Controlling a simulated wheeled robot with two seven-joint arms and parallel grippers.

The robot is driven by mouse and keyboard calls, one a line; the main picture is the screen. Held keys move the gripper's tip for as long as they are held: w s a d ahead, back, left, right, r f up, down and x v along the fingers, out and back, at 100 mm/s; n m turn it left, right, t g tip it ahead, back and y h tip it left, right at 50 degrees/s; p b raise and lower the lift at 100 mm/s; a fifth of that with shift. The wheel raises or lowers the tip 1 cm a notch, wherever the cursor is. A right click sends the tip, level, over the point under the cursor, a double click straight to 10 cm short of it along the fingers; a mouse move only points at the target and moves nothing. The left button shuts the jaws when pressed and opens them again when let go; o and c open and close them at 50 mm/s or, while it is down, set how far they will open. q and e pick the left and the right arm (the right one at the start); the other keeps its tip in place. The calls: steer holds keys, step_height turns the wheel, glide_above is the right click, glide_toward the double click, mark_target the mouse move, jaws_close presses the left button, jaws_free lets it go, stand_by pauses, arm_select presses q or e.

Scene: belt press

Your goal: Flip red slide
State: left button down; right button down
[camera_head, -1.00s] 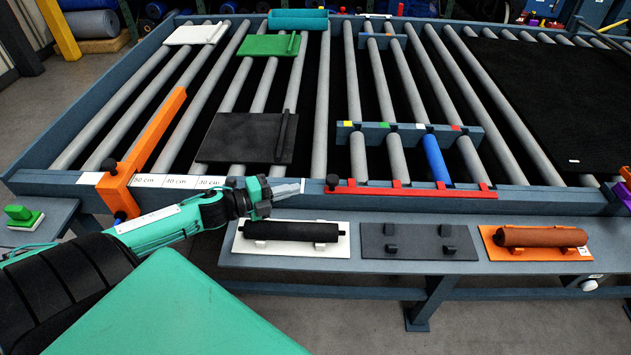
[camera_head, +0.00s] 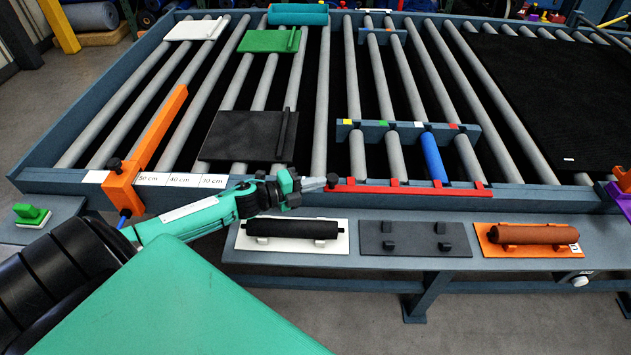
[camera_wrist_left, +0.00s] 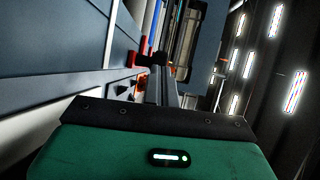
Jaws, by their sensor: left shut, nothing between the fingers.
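The red slide (camera_head: 410,188) is a long flat red bar with short upright tabs, lying along the front rail of the roller bed. A black knob (camera_head: 332,180) sits at its left end. My left gripper (camera_head: 322,184) is shut and empty, its fingertips pointing right, right at the knob's left side. I cannot tell whether they touch. In the left wrist view the red part with the black knob (camera_wrist_left: 150,59) shows ahead of the gripper (camera_wrist_left: 166,88). My right gripper is not in view.
An orange stop (camera_head: 122,187) with a black knob stands left on the rail. Below the rail, a shelf holds a white plate (camera_head: 250,240) with a black roller, an empty dark plate (camera_head: 414,250) and an orange plate (camera_head: 497,250) with a brown roller. A blue roller (camera_head: 434,158) lies behind the slide.

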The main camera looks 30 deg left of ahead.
mark_target(332, 183)
arm_select(q)
steer(key=shift+w+d, duration=0.45)
steer(key=shift+d, duration=0.3)
steer(key=shift+w+d, duration=0.4)
steer(key=shift+d, duration=0.3)
